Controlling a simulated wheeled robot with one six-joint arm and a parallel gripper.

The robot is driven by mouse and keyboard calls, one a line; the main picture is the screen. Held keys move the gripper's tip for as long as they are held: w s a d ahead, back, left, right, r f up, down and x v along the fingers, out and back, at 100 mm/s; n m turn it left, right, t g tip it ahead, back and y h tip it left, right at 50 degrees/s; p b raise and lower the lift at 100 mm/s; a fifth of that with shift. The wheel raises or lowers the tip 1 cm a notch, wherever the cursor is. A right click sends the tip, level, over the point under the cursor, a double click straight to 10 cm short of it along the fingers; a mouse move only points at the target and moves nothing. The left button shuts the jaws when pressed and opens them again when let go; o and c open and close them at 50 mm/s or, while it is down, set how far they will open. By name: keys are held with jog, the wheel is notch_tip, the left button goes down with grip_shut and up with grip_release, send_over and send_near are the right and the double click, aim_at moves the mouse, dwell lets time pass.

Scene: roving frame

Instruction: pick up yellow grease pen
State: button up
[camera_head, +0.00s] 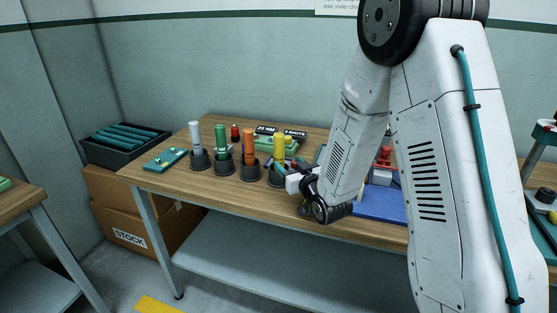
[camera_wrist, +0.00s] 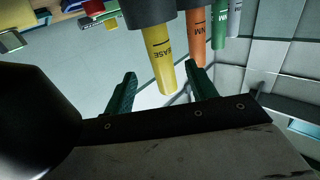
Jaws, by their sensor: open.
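The yellow grease pen (camera_head: 279,149) stands upright in a dark round holder (camera_head: 275,178) on the wooden bench. It is the rightmost of a row of coloured pens. My gripper (camera_head: 293,181) is close beside it on the right, low near the holder. In the wrist view the picture is upside down, and the yellow pen (camera_wrist: 161,66) with part of its lettering shows between the two green fingers of my open gripper (camera_wrist: 158,76). I cannot tell whether the fingers reach around the pen. Nothing is held.
Orange (camera_head: 249,146), green (camera_head: 221,143) and grey (camera_head: 195,137) pens stand in similar holders to the left. A teal board (camera_head: 165,160) lies at the bench's left end. A blue mat (camera_head: 382,206) lies right, partly behind my arm. A black crate (camera_head: 120,155) stands further left.

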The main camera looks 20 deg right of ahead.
aim_at(281, 156)
jog(key=w, duration=0.2)
jog(key=w+a, duration=0.1)
jog(key=w, duration=0.4)
jog(key=shift+w+a, duration=0.15)
jog(key=shift+w, duration=0.15)
grip_shut()
